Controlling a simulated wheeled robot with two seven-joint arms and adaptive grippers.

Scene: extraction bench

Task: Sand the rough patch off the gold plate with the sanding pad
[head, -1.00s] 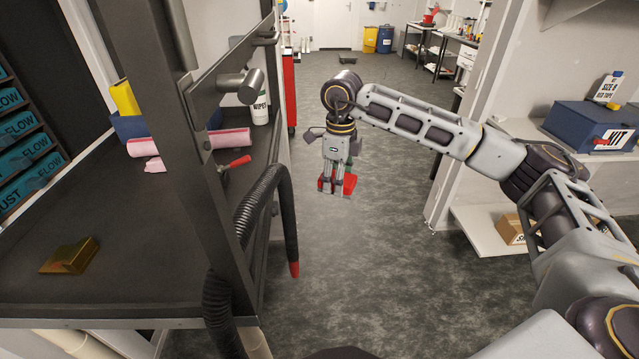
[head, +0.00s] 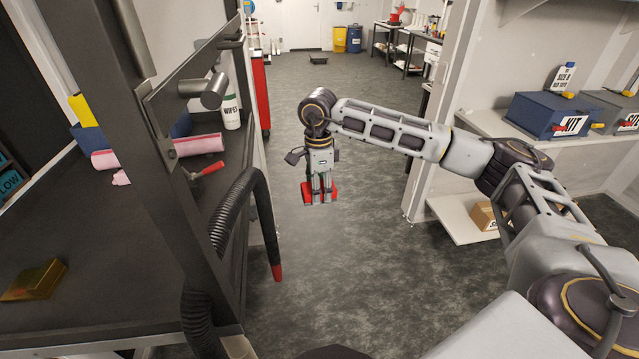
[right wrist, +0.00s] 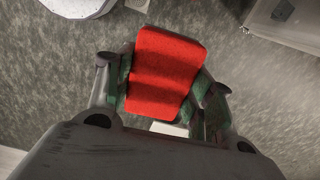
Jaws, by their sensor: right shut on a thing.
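The gold plate (head: 36,281) lies on the dark bench at the lower left of the head view. It looks like a gold block with a raised part; I cannot make out a rough patch on it. My right gripper (head: 321,198) hangs over the open floor, right of the bench and well away from the plate. It is shut on a red pad, which seems to be the sanding pad (right wrist: 163,70). In the right wrist view the pad sits between the two fingers, its broad red face showing. My left gripper is not in view.
A dark upright post and a black hose (head: 235,205) stand at the bench's near right edge. A pink roll (head: 200,144), a wipes bottle (head: 231,112) and a red-handled tool (head: 207,170) are on the bench. Shelves with a blue kit box (head: 545,116) stand right. The floor between is clear.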

